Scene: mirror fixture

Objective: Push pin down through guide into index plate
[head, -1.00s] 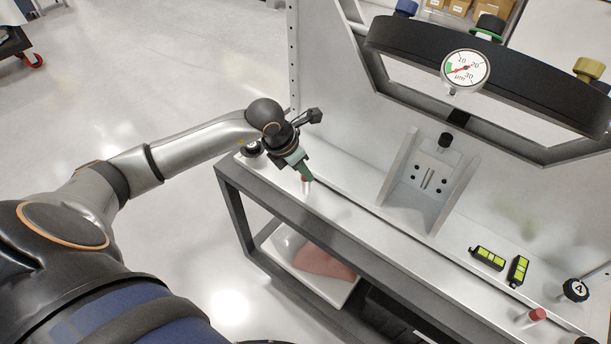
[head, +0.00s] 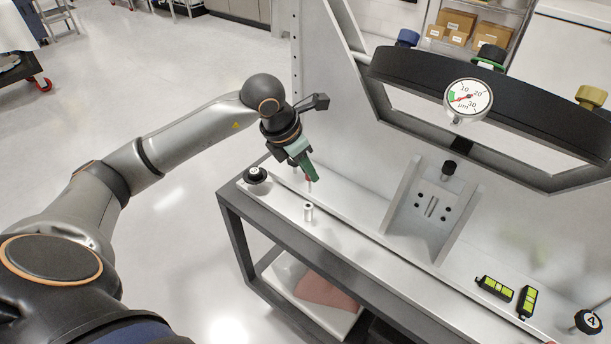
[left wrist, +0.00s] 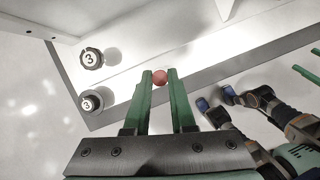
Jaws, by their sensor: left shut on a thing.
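My left gripper (head: 313,177) is shut on a red-topped pin (head: 308,179). The pin's round red end (left wrist: 160,76) shows between the green fingertips in the left wrist view. In the head view a short white guide tube (head: 308,212) stands upright on the bench, nearer the front edge, with its top bare. The pin appears apart from this tube, over the bench behind it. The pin's lower end is hard to make out. Green strips at the right edge of the left wrist view look like my right gripper's fingers (left wrist: 306,70), cut off by the frame.
A black knob (head: 256,174) sits at the bench's left end. A slotted bracket (head: 432,205) stands behind the bench middle, under a dark frame with a dial gauge (head: 467,97). Two yellow-green levels (head: 496,288) lie on the right. The bench (head: 350,240) between is clear.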

